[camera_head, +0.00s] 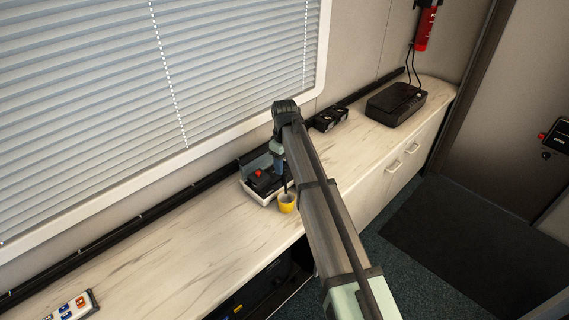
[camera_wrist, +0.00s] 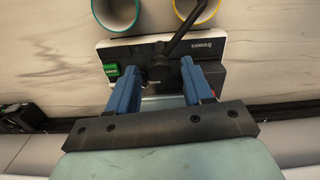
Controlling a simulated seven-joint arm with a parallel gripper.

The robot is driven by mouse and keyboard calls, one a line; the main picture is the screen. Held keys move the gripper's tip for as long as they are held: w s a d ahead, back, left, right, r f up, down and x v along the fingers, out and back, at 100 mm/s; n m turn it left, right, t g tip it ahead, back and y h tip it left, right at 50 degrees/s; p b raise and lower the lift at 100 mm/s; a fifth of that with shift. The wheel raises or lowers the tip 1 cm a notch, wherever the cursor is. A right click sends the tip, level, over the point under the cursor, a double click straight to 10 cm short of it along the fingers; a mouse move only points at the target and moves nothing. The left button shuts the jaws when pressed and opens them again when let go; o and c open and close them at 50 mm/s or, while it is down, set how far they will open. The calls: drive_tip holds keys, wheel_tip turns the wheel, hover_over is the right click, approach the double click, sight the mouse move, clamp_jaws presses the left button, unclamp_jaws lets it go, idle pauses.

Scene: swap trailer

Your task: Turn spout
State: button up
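The spout (camera_wrist: 184,38) is a black bent tube on a white-and-black machine (camera_wrist: 218,52). In the wrist view its free end points up and right toward a yellow-rimmed cup (camera_wrist: 192,27). A teal-rimmed cup (camera_wrist: 98,18) is to its left. My gripper (camera_wrist: 160,67) has two blue fingers apart, over the machine, with the spout's dark base between or just beyond them. I cannot tell whether they touch it. In the head view the machine (camera_head: 258,186) and yellow cup (camera_head: 287,204) show beside my arm; my gripper (camera_head: 279,158) is above the machine, and my arm partly hides the area.
The machine stands on a pale counter (camera_head: 190,245) below a window with blinds (camera_head: 120,90). A black box (camera_head: 396,104) and small dark items (camera_head: 329,118) are farther right. A button panel (camera_head: 74,306) lies at lower left.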

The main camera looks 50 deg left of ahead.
wheel_tip(320, 180, up, 14)
idle(0.8)
drive_tip(key=shift+f, duration=0.1)
idle(0.3)
